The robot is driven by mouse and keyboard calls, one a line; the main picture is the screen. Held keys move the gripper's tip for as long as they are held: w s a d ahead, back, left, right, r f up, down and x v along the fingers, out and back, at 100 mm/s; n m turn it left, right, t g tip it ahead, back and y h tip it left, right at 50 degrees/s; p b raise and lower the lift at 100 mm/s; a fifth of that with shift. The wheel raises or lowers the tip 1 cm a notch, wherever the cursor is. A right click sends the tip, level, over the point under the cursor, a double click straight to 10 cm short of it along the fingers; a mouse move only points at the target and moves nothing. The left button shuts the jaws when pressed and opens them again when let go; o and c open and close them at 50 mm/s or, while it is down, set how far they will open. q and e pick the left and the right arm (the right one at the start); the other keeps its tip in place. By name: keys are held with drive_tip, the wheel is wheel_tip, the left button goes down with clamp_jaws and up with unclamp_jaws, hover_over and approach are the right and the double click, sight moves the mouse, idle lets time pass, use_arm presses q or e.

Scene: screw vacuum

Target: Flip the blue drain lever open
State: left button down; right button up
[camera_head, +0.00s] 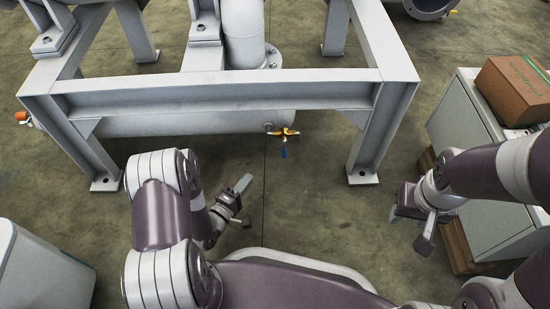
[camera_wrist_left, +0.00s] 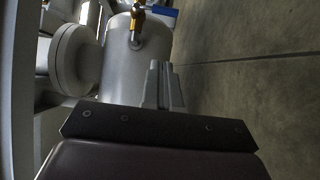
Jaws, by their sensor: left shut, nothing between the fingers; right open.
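The blue drain lever (camera_head: 284,153) hangs from a brass-yellow valve (camera_head: 284,132) at the right end of a grey horizontal tank (camera_head: 190,123) under the steel frame. In the left wrist view the lever (camera_wrist_left: 163,11) sticks out to the right of the brass valve (camera_wrist_left: 138,24), at the top edge. My left gripper (camera_head: 243,184) is shut and empty, in front of the lever and a little left of it, apart from it. Its fingers (camera_wrist_left: 161,75) show together in the wrist view, pointing toward the tank end. My right gripper (camera_head: 410,228) is open and empty, far to the right.
The grey steel frame (camera_head: 230,92) stands over the tank, with a leg (camera_head: 377,135) right of the valve. A cabinet (camera_head: 461,112) with a cardboard box (camera_head: 515,90) is at the right. A pale bin (camera_head: 40,268) is at lower left. The floor around the lever is clear.

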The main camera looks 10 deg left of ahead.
use_arm(q)
drive_tip(key=b, duration=0.5)
approach(284, 150)
drive_tip(key=w+a+f, duration=0.3)
drive_tip(key=w, duration=0.1)
drive_tip(key=w+d+b, duration=0.2)
drive_tip(key=w+d, duration=0.1)
drive_tip(key=shift+d+r+b, duration=0.25)
drive_tip(key=shift+r+b, duration=0.1)
